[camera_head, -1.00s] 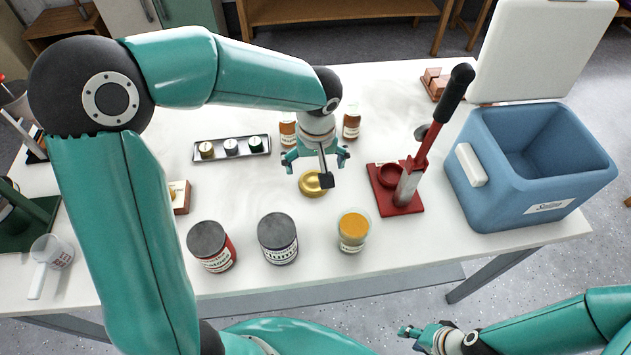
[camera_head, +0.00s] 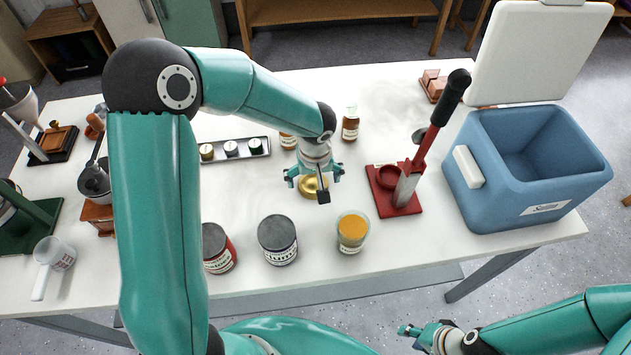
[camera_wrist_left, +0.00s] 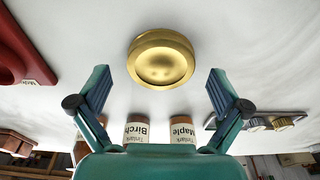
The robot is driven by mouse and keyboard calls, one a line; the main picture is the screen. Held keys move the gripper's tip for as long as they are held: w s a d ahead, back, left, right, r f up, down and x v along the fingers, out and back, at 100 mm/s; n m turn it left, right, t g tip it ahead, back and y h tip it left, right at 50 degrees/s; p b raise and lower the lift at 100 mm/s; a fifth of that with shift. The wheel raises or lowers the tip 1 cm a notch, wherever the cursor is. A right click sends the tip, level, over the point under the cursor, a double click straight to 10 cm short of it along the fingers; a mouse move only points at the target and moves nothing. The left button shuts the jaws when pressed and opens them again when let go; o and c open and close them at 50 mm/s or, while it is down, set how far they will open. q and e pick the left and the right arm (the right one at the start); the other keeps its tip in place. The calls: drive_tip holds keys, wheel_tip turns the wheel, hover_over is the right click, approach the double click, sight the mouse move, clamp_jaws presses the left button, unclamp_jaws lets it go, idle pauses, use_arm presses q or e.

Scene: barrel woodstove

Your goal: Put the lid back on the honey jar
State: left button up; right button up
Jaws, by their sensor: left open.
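The gold lid (camera_head: 312,187) lies on the white table, behind the jars; it also shows in the left wrist view (camera_wrist_left: 161,58). The open honey jar (camera_head: 352,231), with amber contents, stands upright nearer the table's front edge, to the right of the lid. My left gripper (camera_head: 314,181) is open above the lid, which partly hides behind it. In the wrist view its two fingers stand apart, with the lid ahead of and between them, not touched. My right gripper (camera_head: 414,332) is at the lower right, off the table's front; its jaw opening is too small to tell.
Two dark-lidded jars, one labelled Plum (camera_head: 278,240), stand left of the honey jar. A red lever press (camera_head: 397,195) and a blue cooler (camera_head: 530,170) stand to the right. A tray of small jars (camera_head: 232,149) and amber bottles (camera_head: 350,127) are behind.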

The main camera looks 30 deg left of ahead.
sight(314, 184)
use_arm(q)
drive_tip(key=shift+f, duration=0.45)
drive_tip(key=c, duration=0.8)
drive_tip(key=shift+r, duration=0.15)
wheel_tip(314, 184, up, 20)
drive_tip(key=shift+f, duration=0.1)
idle(0.3)
